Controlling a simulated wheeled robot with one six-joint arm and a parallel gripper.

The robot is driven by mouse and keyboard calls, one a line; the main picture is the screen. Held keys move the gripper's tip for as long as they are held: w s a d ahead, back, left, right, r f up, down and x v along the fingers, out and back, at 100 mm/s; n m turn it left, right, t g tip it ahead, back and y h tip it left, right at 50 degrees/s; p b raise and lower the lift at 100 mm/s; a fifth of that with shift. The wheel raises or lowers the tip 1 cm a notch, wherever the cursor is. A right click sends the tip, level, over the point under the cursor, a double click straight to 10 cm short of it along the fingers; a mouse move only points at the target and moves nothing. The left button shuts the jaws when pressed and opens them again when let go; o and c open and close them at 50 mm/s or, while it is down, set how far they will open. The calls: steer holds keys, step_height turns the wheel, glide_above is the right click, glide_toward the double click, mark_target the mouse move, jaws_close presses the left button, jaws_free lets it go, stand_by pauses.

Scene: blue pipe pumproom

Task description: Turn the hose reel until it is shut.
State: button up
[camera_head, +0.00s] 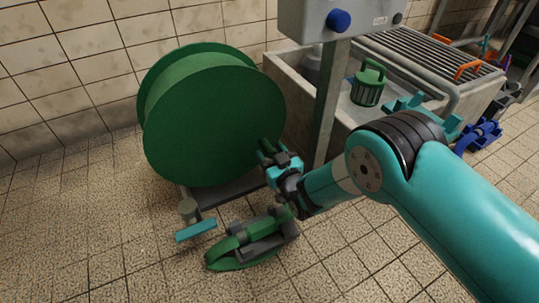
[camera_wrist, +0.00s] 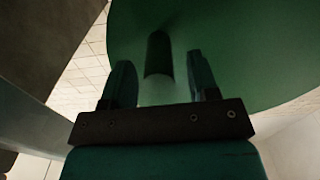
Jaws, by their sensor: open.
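The hose reel (camera_head: 210,125) is a large green drum with two round discs, standing on a low frame on the tiled floor. My gripper (camera_head: 265,155) is at the right edge of its front disc. In the wrist view the green disc (camera_wrist: 235,50) fills the upper part. A short dark green handle (camera_wrist: 159,53) projects from it and appears in line with the gap between the two fingers of my open gripper (camera_wrist: 162,82). I cannot tell whether the fingers touch it. In the head view the handle is not clearly distinguishable near my fingers.
A green coiled object with grey parts (camera_head: 252,242) lies on the floor below my gripper. A teal lever (camera_head: 196,231) is left of it. A post (camera_head: 327,105) carries a grey box with a blue knob (camera_head: 339,20). A concrete basin (camera_head: 283,75) stands behind the post. Floor at left is clear.

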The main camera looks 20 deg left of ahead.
steer(key=shift+w+a, duration=0.5)
steer(key=shift+a, duration=0.05)
